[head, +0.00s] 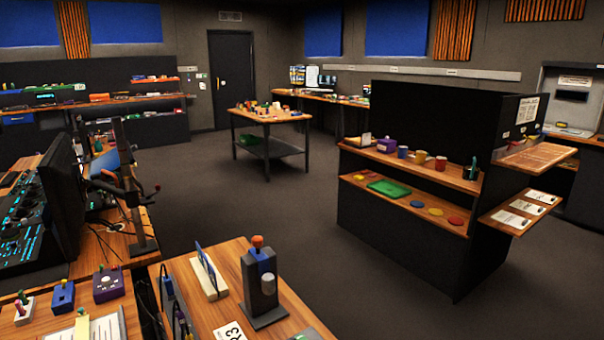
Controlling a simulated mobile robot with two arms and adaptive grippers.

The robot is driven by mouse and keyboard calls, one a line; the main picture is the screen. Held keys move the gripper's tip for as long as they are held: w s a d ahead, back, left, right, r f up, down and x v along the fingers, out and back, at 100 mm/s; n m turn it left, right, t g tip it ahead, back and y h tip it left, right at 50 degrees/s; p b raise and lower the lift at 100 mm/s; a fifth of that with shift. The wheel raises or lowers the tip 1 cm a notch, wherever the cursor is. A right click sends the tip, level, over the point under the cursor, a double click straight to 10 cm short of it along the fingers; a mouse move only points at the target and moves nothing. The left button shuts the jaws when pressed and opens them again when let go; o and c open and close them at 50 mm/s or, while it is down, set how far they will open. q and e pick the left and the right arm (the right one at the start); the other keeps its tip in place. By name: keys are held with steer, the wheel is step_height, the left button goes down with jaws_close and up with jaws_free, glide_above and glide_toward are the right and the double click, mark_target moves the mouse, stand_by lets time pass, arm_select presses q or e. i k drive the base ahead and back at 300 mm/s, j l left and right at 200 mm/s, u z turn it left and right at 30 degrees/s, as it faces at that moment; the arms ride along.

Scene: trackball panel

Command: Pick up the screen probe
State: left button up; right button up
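I cannot make out for certain which item is the screen probe. On the near wooden table (228,322) a dark upright block (262,290) carries an orange knob and a pale grey cylinder. Left of it, a thin blue upright panel (205,265) stands in a cream base (212,288). Neither of my grippers shows in the head view.
Dark monitors (66,185) and a glowing console (28,230) fill the left desk. A black shelf unit (425,115) with cups and coloured discs stands right. A wooden-topped workbench (268,117) stands further back. Open dark floor (260,205) lies between them.

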mark_target(267, 278)
steer(key=u, duration=3.05)
steer(key=z, duration=2.7)
steer(key=k+j+u, duration=0.15)
steer(key=j+u, duration=0.15)
steer(key=j, duration=0.25)
steer(key=k+j+u, duration=0.1)
steer(key=j+u, duration=0.2)
steer(key=j, duration=0.2)
